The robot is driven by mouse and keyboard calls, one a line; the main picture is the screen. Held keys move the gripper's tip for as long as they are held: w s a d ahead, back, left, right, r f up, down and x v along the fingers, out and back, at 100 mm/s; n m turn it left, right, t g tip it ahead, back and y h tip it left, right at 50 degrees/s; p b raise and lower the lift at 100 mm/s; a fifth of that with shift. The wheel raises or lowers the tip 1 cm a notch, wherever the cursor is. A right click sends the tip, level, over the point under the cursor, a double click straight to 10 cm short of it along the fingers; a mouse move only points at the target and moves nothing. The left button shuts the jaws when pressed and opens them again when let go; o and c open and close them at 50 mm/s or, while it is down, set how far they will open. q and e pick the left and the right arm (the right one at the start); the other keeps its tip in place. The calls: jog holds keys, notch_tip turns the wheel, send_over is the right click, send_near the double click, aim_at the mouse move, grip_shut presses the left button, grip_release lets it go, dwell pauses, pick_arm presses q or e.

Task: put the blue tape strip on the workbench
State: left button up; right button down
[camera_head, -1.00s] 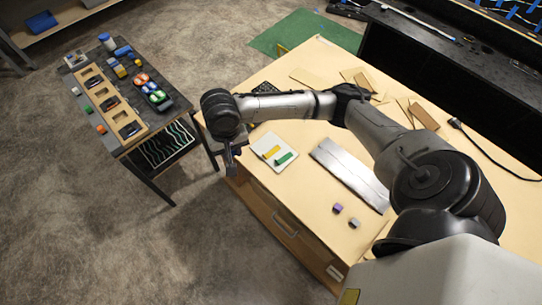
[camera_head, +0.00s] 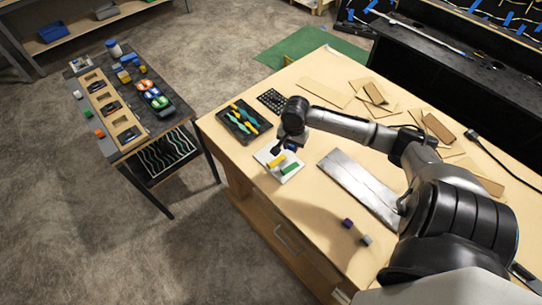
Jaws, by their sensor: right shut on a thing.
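My right gripper (camera_head: 281,150) is over the white plate (camera_head: 291,178) on the wooden workbench (camera_head: 310,203), near the bench's left edge. It is shut on a small blue piece, the blue tape strip (camera_head: 291,147), which is mostly hidden by the gripper. I cannot tell whether the strip touches the plate. A yellow strip (camera_head: 276,162) and a green strip (camera_head: 290,168) lie on the plate, just below the gripper. My left gripper is out of view.
A black tray of tools (camera_head: 232,128) and a black mat (camera_head: 272,100) lie behind the plate. A metal sheet (camera_head: 360,186), a purple cube (camera_head: 347,223) and a grey cube (camera_head: 366,240) lie to the right. A dark side table (camera_head: 158,122) stands left.

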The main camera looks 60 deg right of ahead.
send_over(265, 157)
jog(key=s, duration=0.1)
jog(key=f, duration=0.5)
jog(key=shift+d+f, duration=0.1)
jog(key=shift+d, duration=0.1)
jog(key=shift+w+a+f, duration=0.1)
jog(key=shift+w+f, duration=0.3)
jog(key=shift+w, duration=0.15)
notch_tip(265, 157, down, 4)
jog(key=shift+r, duration=0.2)
jog(key=shift+f, duration=0.2)
jog(key=shift+f, duration=0.15)
jog(key=c, duration=0.9)
grip_release()
jog(key=shift+c, duration=0.2)
